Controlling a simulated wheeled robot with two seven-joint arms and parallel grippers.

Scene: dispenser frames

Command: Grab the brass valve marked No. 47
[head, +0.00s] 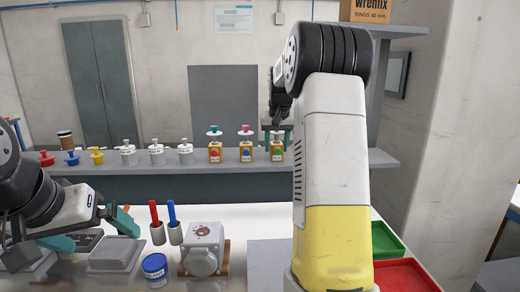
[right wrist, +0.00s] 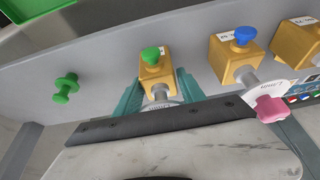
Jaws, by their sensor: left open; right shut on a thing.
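Three brass valves stand in a row on the grey shelf: one with a red front knob (head: 215,152), one with a blue front knob (head: 246,152), and one with a green front knob (head: 277,152). My right gripper (right wrist: 158,88) is shut on the green-knobbed brass valve (right wrist: 153,68), with a teal finger on each side, at the shelf. The blue-knobbed valve also shows beside it in the right wrist view (right wrist: 232,60). The white labels are too small to read, so I cannot tell which is No. 47. My left gripper (head: 98,236) is open and empty above the bench.
White valves (head: 157,153) and yellow and red fittings (head: 46,158) stand further left on the shelf. A green fitting (right wrist: 66,88) stands beside the held valve. The bench holds a blue tin (head: 155,268), a grey device (head: 203,247), green tray (head: 386,240) and red tray (head: 405,276).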

